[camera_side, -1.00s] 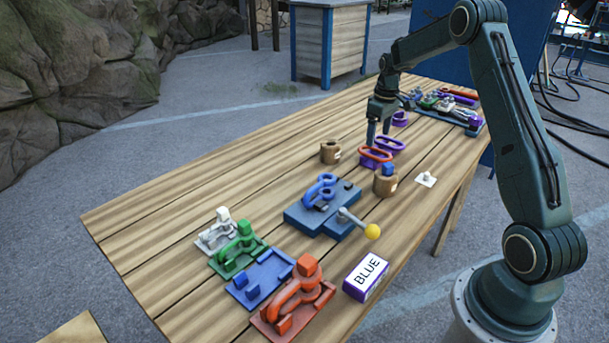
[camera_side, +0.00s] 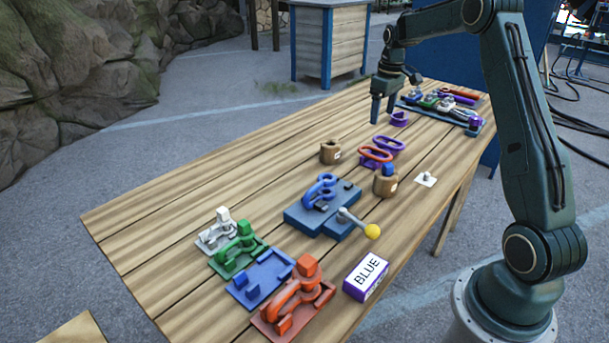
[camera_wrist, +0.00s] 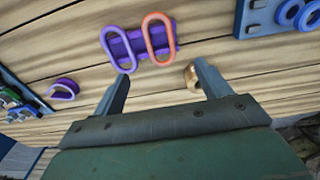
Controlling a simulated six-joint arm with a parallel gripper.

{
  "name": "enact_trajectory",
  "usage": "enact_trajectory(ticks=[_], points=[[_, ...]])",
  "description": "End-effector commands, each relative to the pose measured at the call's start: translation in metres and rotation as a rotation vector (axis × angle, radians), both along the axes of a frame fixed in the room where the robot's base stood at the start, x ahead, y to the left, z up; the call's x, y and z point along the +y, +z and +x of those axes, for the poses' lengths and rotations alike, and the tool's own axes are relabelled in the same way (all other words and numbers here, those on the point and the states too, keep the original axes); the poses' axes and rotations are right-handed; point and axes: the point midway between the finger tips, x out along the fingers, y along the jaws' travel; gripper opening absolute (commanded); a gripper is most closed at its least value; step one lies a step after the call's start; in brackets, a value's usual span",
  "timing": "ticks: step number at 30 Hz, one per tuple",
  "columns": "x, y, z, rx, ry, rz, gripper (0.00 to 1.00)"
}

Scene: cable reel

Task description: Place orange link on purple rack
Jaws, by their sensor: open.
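The orange link (camera_side: 376,154) lies across the purple rack, and in the wrist view the orange link (camera_wrist: 151,35) sits at the right part of the purple rack (camera_wrist: 136,43). A purple link (camera_side: 390,144) lies beside it on the same rack, and this purple link (camera_wrist: 108,48) shows to its left in the wrist view. My gripper (camera_side: 386,113) is open and empty, above the table and beyond the links in the side view. In the wrist view my gripper's fingers (camera_wrist: 158,84) stand wide apart, clear of both links.
Brown cups (camera_side: 329,153) stand near the rack. A blue fixture (camera_side: 298,218) with blue links and a yellow-knobbed lever is nearer. Coloured racks, including a red one (camera_side: 262,321), and a box labelled BLUE (camera_side: 366,277) fill the near end. A tray (camera_side: 474,131) with parts lies at the far end.

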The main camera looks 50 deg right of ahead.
Motion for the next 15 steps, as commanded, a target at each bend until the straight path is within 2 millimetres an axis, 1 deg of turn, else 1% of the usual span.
enact_trajectory(ticks=[8,11,15], points=[[0.004,0.003,0.000,-0.003,0.001,-0.002,0.76],[0.012,0.011,0.000,-0.010,0.002,-0.007,0.76],[0.033,0.030,-0.002,-0.029,0.003,-0.019,0.76]])
